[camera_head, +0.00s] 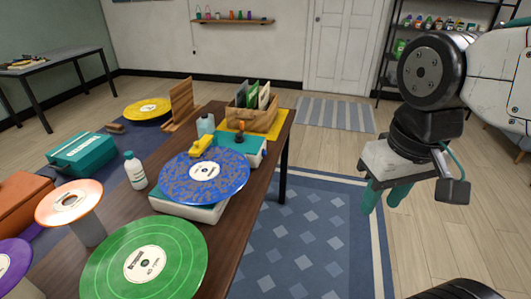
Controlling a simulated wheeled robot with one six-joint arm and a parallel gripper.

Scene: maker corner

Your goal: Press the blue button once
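A blue speckled disc (205,177) lies on a white box (188,207) on the brown table (240,240). Behind it is a teal box (250,145) with a small dark and orange part (240,131) on top, too small to tell what it is. The disc and the things around it may hide a button. My gripper (382,203) hangs in the air at the right, beyond the table's right edge, over the rug. Its teal fingers point down and look apart, with nothing between them.
Nearby stand a green disc (145,262), an orange disc on a post (69,202), a white bottle (134,171), a yellow object (201,146) and a wooden crate (252,120) of upright sleeves. The blue rug (315,230) right of the table is clear.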

